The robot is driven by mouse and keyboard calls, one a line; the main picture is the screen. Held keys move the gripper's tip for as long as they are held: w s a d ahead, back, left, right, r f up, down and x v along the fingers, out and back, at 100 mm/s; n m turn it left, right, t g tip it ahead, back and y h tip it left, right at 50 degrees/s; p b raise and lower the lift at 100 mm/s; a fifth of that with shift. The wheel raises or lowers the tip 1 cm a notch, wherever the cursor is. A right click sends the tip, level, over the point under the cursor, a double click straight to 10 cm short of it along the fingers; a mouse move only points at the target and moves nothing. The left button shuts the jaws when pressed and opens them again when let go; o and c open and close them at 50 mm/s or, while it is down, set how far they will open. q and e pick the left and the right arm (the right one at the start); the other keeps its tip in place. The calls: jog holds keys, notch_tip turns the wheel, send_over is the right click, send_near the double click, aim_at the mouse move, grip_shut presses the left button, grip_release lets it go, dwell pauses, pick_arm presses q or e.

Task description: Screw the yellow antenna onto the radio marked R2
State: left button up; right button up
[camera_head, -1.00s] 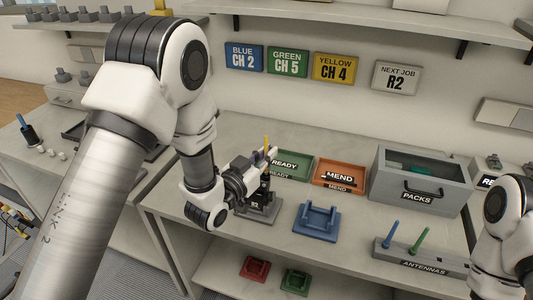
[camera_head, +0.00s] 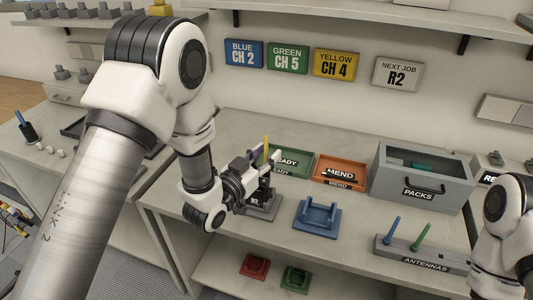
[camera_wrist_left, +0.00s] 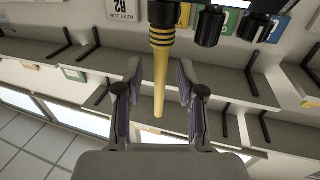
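The black radio marked R2 (camera_head: 258,199) stands upright in a grey holder (camera_head: 261,212) on the bench, partly hidden by my left gripper. The yellow antenna (camera_head: 266,143) stands upright above the radio. In the left wrist view the antenna (camera_wrist_left: 160,85) has a black base with yellow bands, beside the radio's black knobs (camera_wrist_left: 210,26). Whether its thread is fully seated cannot be seen. My left gripper (camera_head: 265,158) is open, its fingers on either side of the antenna with gaps showing in the left wrist view (camera_wrist_left: 160,95). My right gripper is out of view.
A green READY tray (camera_head: 301,163) and orange MEND tray (camera_head: 338,163) lie behind. A blue holder (camera_head: 317,217) is empty. The ANTENNAS rack (camera_head: 440,264) holds a blue and a green antenna. A grey PACKS bin (camera_head: 440,205) stands at right. The sign reads YELLOW CH 4 (camera_head: 336,65).

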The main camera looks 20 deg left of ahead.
pick_arm(q)
jog(key=v, duration=0.7)
